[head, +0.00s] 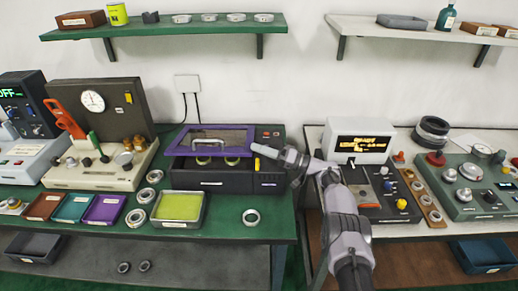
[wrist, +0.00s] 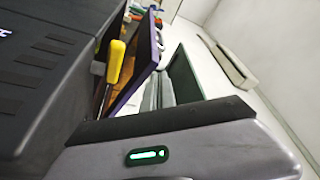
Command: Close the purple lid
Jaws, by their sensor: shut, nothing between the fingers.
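The purple lid (head: 176,146) has a purple frame around a see-through pane, with a pale handle (head: 208,141) on it. It sits over the dark box (head: 215,181), and its front edge appears raised above the box's front rim. Two rings (head: 203,160) show in the gap below that edge. My gripper (head: 257,149) is shut and empty at the lid's right end; I cannot tell whether it touches the lid. In the wrist view the lid's purple edge (wrist: 139,72) stands tilted beyond the gripper's body. The fingertips are not clear there.
A yellow-green tray (head: 180,207) and several loose rings (head: 251,217) lie in front of the box on the green bench. A beige gauge station (head: 98,172) stands to the left. A display console (head: 358,148) stands to the right, beside my arm. A green shelf (head: 165,29) hangs above.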

